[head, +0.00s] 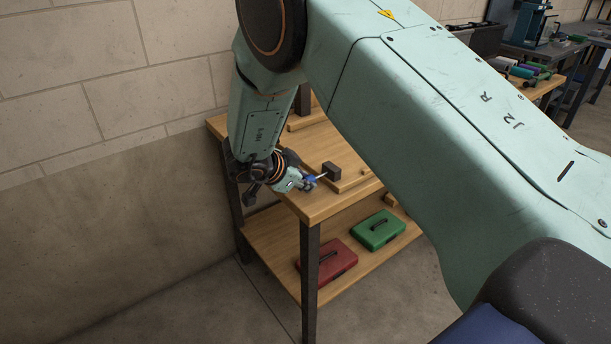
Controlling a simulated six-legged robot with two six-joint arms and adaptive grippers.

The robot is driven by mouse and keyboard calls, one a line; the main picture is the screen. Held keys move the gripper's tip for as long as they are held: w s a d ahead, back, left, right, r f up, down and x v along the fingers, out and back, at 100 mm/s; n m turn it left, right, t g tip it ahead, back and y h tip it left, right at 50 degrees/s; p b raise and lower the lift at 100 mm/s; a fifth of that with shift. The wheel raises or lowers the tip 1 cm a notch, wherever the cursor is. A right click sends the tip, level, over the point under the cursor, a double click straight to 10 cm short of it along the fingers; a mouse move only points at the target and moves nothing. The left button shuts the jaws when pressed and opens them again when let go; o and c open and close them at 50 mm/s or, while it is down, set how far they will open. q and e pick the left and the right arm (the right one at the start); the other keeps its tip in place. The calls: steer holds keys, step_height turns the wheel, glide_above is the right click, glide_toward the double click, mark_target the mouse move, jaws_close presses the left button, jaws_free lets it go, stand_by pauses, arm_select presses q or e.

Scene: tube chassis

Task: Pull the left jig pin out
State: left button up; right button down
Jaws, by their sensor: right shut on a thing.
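My right gripper (306,183) is at the near left edge of a wooden workbench, small in the picture and partly hidden by its own wrist. It is shut on the jig pin (312,180), whose blue grip shows at the fingertips. A short pale shaft points right from the grip toward a dark jig block (331,171) on the bench top. I cannot tell whether the shaft's tip is still in the block or just clear of it. My left gripper is not in view.
The wooden bench (314,206) has a raised wooden strip (355,183) beside the block. Its lower shelf holds a red case (328,260) and a green case (378,230). A block wall (110,90) stands at the left. More benches with tools are at the upper right.

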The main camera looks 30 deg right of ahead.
steer(key=shift+s+a+f, duration=0.1)
steer(key=shift+a+f, duration=0.05)
steer(key=shift+f, duration=0.05)
steer(key=c, duration=1.4)
jaws_free()
steer(key=shift+c, duration=0.2)
steer(key=o, duration=0.3)
steer(key=shift+a+r, duration=0.15)
steer(key=shift+a, duration=0.05)
steer(key=shift+o, duration=0.2)
steer(key=shift+d, duration=0.35)
steer(key=v, duration=0.7)
steer(key=shift+a+r, duration=0.15)
steer(key=shift+r, duration=0.05)
steer(key=shift+a, duration=0.1)
